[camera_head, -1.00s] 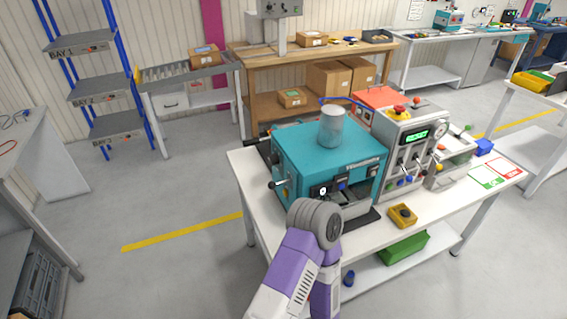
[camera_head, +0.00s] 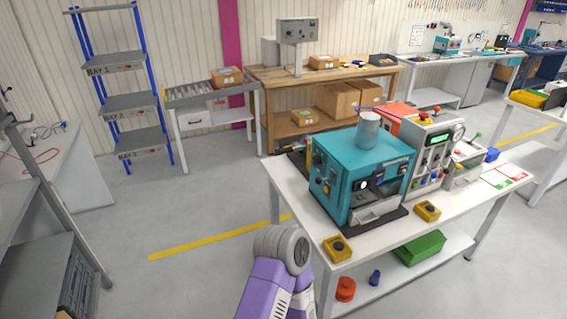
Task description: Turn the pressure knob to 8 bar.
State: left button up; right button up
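A teal machine (camera_head: 365,165) stands on a white bench (camera_head: 285,190), with small dark controls (camera_head: 318,168) on its left side and a lit round spot (camera_head: 363,184) on its front. Beside it is a grey control unit (camera_head: 431,150) with a green display (camera_head: 440,138), levers, coloured buttons and a round gauge (camera_head: 459,131). Which control is the pressure knob, and its setting, are too small to tell. One purple and grey arm of mine rises from the bottom, in front of the bench and apart from the machine. Neither gripper shows.
A shelf rack (camera_head: 118,102) stands at the back left. Floor left of the bench is free.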

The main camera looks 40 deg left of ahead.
aim_at(315, 159)
jog(key=u, duration=1.5)
jog(key=i, duration=0.1)
jog(key=z, duration=0.05)
